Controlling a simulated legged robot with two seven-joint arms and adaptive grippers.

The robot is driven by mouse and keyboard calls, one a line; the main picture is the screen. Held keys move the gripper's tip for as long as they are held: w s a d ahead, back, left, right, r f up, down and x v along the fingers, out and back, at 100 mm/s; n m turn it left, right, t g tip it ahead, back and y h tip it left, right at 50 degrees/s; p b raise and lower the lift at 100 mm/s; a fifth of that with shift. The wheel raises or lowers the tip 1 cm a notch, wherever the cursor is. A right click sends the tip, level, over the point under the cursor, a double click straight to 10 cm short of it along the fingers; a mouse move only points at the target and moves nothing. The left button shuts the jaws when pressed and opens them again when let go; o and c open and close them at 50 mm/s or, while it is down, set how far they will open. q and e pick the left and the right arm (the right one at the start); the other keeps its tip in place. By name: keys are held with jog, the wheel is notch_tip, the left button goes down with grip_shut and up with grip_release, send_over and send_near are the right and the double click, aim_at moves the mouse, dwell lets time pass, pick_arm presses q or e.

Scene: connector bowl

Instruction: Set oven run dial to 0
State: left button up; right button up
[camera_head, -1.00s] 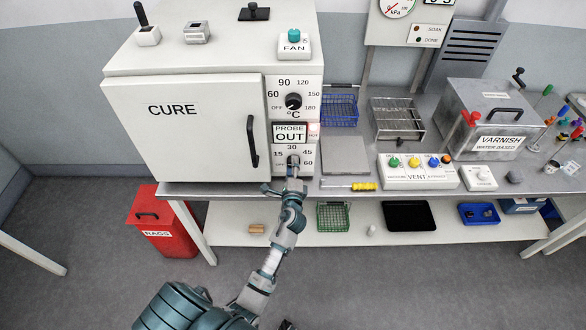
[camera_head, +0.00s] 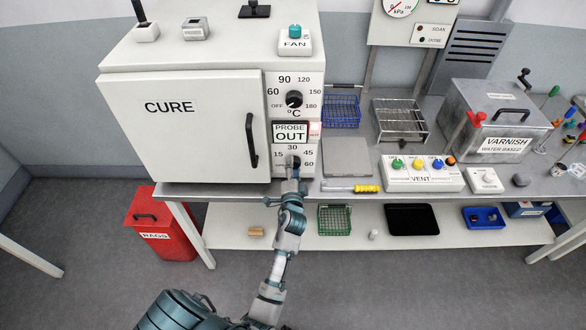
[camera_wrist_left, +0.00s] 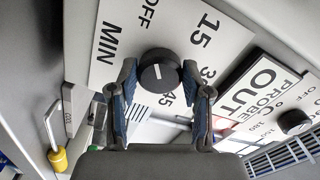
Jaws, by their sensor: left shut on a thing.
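The oven (camera_head: 190,130), a white cabinet marked CURE, has its run dial (camera_head: 292,161) low on the right-hand panel, under the PROBE OUT sign. The numbers 15, 30, 45 and 60 stand around this dial. In the left wrist view the black dial (camera_wrist_left: 160,76) has a short white mark, seemingly towards the OFF label at the top; its exact setting is hard to tell. My left gripper (camera_head: 291,172) is shut on the dial, with one finger on each side of it in the left wrist view (camera_wrist_left: 160,88). My right gripper is not in view.
A temperature dial (camera_head: 294,99) sits higher on the same panel. The oven door handle (camera_head: 252,141) juts out to the left of my gripper.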

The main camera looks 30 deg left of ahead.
pick_arm(q)
jog(key=shift+f, duration=0.15)
dwell(0.3)
jog(key=o, duration=0.9)
jog(key=shift+o, duration=1.3)
jog(key=shift+w, duration=0.15)
jog(key=v, duration=0.7)
jog(key=shift+s, duration=0.25)
jog(key=shift+d+f, duration=0.1)
